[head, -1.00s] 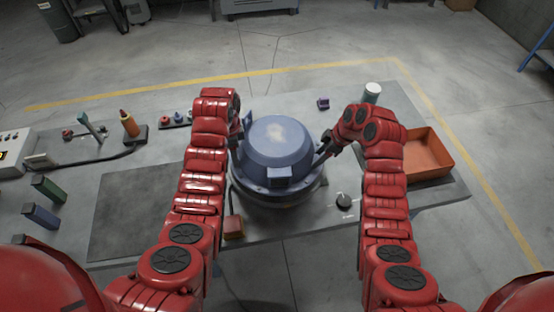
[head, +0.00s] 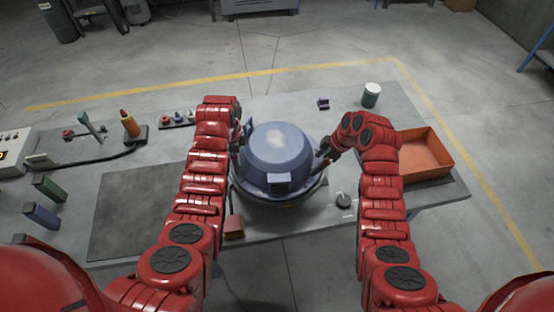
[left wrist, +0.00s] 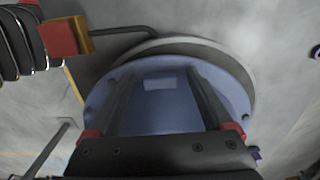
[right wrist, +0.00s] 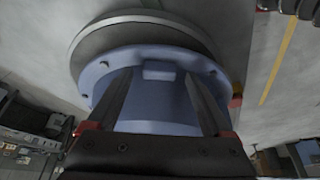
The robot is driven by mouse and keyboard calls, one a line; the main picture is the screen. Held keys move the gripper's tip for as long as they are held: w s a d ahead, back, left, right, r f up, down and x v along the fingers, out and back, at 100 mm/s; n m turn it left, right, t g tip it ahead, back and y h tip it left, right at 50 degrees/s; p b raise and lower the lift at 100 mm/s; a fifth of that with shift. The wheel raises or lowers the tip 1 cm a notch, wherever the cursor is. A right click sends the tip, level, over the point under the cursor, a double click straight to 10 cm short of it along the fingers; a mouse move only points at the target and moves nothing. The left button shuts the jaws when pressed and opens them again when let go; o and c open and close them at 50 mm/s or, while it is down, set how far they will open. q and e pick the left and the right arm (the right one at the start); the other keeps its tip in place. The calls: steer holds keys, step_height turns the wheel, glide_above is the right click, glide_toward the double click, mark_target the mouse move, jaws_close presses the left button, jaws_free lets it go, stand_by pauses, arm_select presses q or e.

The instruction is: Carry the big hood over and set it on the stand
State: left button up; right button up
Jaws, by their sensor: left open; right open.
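The big blue-grey hood (head: 279,150) sits upright, dome up, on the round dark stand (head: 292,203) at the table's middle. The stand shows as a grey disc right under the hood's flange in the left wrist view (left wrist: 222,56) and right wrist view (right wrist: 145,19). I cannot see whether any gap remains between them. My left gripper (head: 238,140) is at the hood's left side, open, its fingers in front of the hood wall. My right gripper (head: 325,156) is at the hood's right side, open. Both grippers' contact with the hood is hard to tell.
An orange tray (head: 424,154) and a green jar (head: 371,96) stand to the right. A black knob (head: 343,201) is near the front. A dark mat (head: 130,207) lies left; bottles (head: 130,124) and a control box (head: 14,150) stand farther left. A red block (head: 233,228) is at the front edge.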

arm_select(q)
steer(key=shift+r, duration=3.65)
arm_select(e)
steer(key=v, duration=1.2)
arm_select(q)
steer(key=shift+o, duration=0.2)
steer(key=shift+a, duration=0.1)
steer(key=shift+s+a+p, duration=0.25)
steer(key=shift+s+a, duration=0.05)
steer(key=shift+a, duration=0.75)
steer(key=shift+s+a+p, duration=0.2)
steer(key=shift+s+a, duration=0.05)
steer(key=shift+a, duration=0.75)
arm_select(e)
steer(key=shift+r, duration=0.4)
arm_select(q)
steer(key=shift+r, duration=0.1)
